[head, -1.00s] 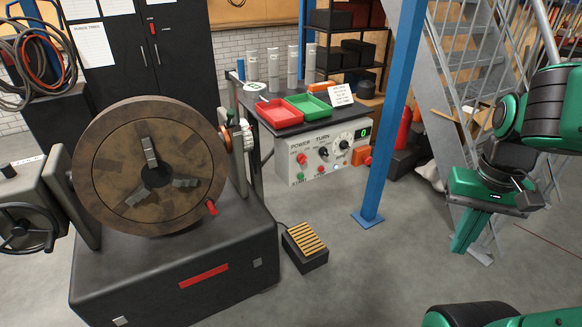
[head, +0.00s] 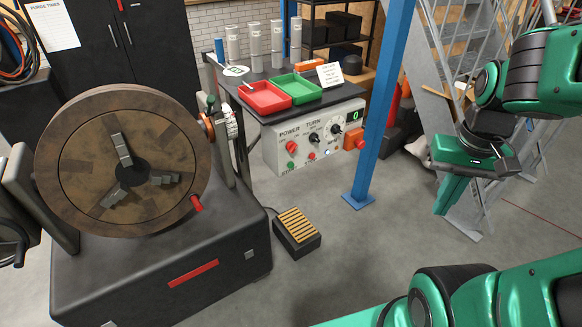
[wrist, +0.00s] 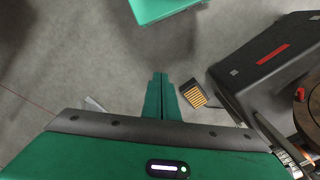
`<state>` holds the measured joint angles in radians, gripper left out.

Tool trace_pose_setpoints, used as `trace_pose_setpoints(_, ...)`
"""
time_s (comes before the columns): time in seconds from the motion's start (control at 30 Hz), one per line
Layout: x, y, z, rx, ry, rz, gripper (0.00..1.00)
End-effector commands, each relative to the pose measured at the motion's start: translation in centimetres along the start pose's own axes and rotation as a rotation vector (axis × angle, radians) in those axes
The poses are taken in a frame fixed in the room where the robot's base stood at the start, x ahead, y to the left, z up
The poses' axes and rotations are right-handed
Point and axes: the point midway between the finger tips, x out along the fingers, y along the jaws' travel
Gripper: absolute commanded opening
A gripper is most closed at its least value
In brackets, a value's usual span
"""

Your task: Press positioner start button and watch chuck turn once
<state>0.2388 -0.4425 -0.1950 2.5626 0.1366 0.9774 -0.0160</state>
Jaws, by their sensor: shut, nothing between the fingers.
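The positioner's round brown chuck (head: 124,160) with grey jaws faces me at the left in the head view. A red piece (head: 196,203) sits at its lower right rim. The control box (head: 315,138) hangs under the bench edge, with a red POWER switch (head: 292,147), TURN knobs and a lit green display (head: 356,115). The green start button (head: 291,165) is at its lower left, with a red button (head: 311,156) beside it. My gripper (head: 441,212) is shut and empty at the right, beyond the blue post and apart from the box. It also shows in the wrist view (wrist: 160,78), pointing at bare floor.
A blue post (head: 382,110) stands between my gripper and the control box. A foot pedal (head: 297,232) lies on the floor; it also shows in the wrist view (wrist: 193,93). Red (head: 265,96) and green (head: 293,87) trays sit on the bench. Metal stairs (head: 460,120) rise behind my arm.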

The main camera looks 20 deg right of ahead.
Motion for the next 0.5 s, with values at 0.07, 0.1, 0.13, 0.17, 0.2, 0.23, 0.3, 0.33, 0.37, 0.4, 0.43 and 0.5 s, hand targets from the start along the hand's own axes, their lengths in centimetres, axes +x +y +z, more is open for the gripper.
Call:
trace_pose_setpoints(0.07, 1.3, -1.1, -2.0, -0.03, 0.009, -0.002, 0.0)
trace_pose_setpoints(0.1, 2.0, -1.8, -3.1, -0.048, 0.02, -0.008, 0.0)
trace_pose_setpoints(0.13, 2.6, -2.5, -4.0, -0.063, 0.029, -0.014, 0.0)
trace_pose_setpoints(0.17, 3.3, -3.1, -4.8, -0.076, 0.037, -0.023, 0.0)
trace_pose_setpoints(0.2, 4.2, -4.0, -5.9, -0.093, 0.047, -0.037, 0.0)
trace_pose_setpoints(0.23, 4.8, -4.7, -6.7, -0.106, 0.055, -0.048, 0.0)
trace_pose_setpoints(0.3, 6.5, -6.5, -8.4, -0.13, 0.072, -0.081, 0.0)
trace_pose_setpoints(0.33, 7.2, -7.3, -9.0, -0.14, 0.078, -0.098, 0.0)
trace_pose_setpoints(0.37, 7.9, -8.1, -9.7, -0.148, 0.085, -0.116, 0.0)
trace_pose_setpoints(0.4, 8.9, -9.1, -10.5, -0.157, 0.092, -0.141, 0.0)
trace_pose_setpoints(0.43, 9.6, -9.9, -11.1, -0.162, 0.099, -0.161, 0.0)
trace_pose_setpoints(0.5, 11.3, -11.9, -12.2, -0.171, 0.111, -0.213, 0.0)
